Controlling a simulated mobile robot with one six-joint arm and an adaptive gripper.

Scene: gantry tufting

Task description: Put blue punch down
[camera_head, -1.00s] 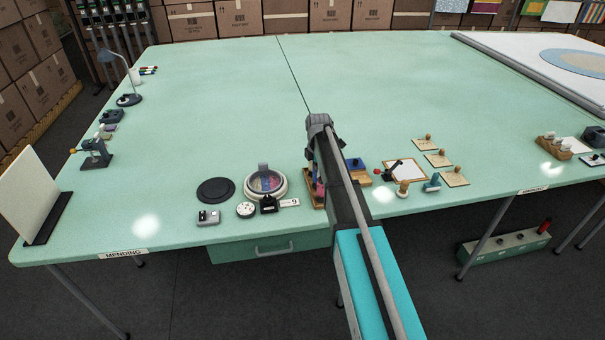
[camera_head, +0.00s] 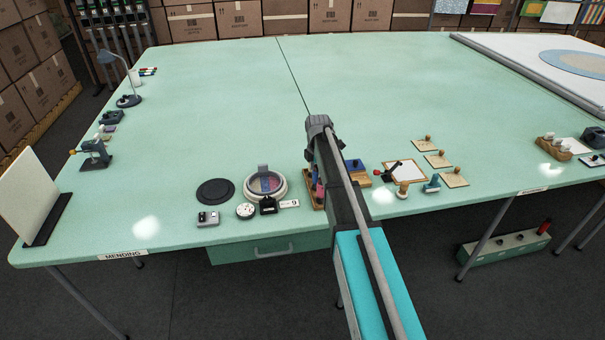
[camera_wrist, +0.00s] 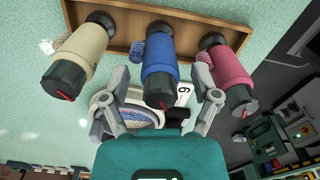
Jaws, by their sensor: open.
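The blue punch (camera_wrist: 158,55) stands in the middle place of a wooden rack (camera_wrist: 118,45) in the wrist view, its dark end towards the camera. A beige punch (camera_wrist: 82,48) is on its left and a pink punch (camera_wrist: 231,62) on its right. My gripper (camera_wrist: 162,76) is open, with one finger on each side of the blue punch. I cannot tell whether the fingers touch it. In the head view my arm covers most of the rack (camera_head: 318,202) and hides my gripper.
A round glass-topped device (camera_head: 284,187) and a dark disc (camera_head: 215,191) are left of the rack. A blue block on wood (camera_head: 357,172) and a framed white pad (camera_head: 407,171) are to the right. The table's middle and back are clear.

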